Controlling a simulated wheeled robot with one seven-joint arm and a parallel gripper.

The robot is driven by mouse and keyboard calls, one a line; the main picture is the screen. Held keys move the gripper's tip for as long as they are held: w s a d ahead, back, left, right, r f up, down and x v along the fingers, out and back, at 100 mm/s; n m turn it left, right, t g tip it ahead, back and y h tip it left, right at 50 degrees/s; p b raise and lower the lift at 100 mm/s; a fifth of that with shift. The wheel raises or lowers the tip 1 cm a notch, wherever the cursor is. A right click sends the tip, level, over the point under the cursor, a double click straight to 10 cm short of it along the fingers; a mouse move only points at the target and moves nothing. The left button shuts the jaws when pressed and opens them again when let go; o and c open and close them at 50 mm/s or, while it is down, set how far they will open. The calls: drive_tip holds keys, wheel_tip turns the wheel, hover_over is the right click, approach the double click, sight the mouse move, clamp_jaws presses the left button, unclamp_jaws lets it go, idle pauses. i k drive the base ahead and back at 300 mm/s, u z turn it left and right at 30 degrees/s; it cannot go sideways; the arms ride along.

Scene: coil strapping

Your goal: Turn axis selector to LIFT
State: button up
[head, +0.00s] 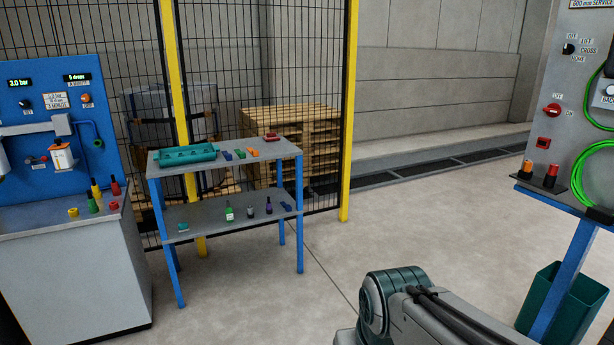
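The axis selector (569,48) is a small black knob high on the grey service panel (566,80) at the right of the head view. Small labels stand around it; they seem to read OFF, LIFT, CROSS and HOME, with LIFT to the upper right. The knob is too small to tell which label it points at. My arm shows at the bottom right, below and left of the panel. My gripper is out of the picture, so its fingers are hidden.
Below the selector are a red rotary switch (552,110) and a green coiled hose (588,165). A green bin (570,300) stands under the panel. A blue-framed shelf (225,220) and blue workstation (75,270) stand left. The middle floor is clear.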

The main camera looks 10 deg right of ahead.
sight(568, 49)
drive_tip(key=z, duration=0.05)
drive_tip(key=i, duration=1.65)
drive_tip(key=z, duration=0.95)
drive_tip(key=i, duration=1.05)
drive_tip(key=z, duration=0.95)
